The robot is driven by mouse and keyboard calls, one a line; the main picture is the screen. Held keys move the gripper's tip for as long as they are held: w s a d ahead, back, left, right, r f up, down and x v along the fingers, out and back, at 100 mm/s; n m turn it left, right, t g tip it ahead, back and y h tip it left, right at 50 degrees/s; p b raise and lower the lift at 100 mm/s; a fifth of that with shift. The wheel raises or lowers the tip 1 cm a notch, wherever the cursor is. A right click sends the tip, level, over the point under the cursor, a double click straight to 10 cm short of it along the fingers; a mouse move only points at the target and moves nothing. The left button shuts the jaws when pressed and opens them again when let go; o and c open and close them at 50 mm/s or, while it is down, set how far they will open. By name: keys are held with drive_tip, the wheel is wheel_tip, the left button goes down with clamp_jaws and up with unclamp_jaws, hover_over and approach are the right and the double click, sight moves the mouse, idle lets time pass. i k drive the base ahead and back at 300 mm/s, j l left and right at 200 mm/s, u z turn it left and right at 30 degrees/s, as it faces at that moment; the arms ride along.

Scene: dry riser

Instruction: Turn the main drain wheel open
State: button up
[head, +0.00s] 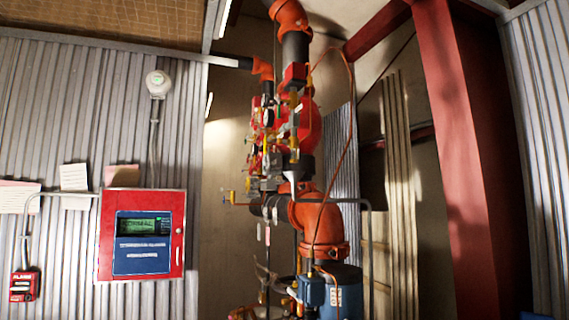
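A riser of dark pipe with orange-red couplings (318,217) stands in the middle of the head view. A red valve body with several small valves and gauges (300,120) sits at its upper part. Part of a red rounded piece (242,313) shows at the bottom edge, low and left of the riser; I cannot tell whether it is the main drain wheel. A dark curved piece (265,278) is just above it, too small to make out. A small yellow handle (230,197) sticks out left of the riser. My gripper is not in view.
A red alarm panel (142,235) with a lit screen hangs on the corrugated wall at left, with a small red pull box (23,286) beside it. A blue motor-like unit (335,292) stands low by the riser. A thick red steel column (470,150) rises at right.

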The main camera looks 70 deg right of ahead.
sight(258, 161)
drive_tip(key=l+z, duration=0.15)
drive_tip(key=z, duration=0.25)
drive_tip(key=k+l+z, duration=0.1)
drive_tip(key=l+z, duration=0.15)
drive_tip(key=z, duration=0.15)
drive_tip(key=l+z, duration=0.2)
drive_tip(key=z, duration=0.2)
drive_tip(key=l+z, duration=0.2)
drive_tip(key=z, duration=0.2)
drive_tip(key=l+z, duration=0.2)
drive_tip(key=z, duration=0.2)
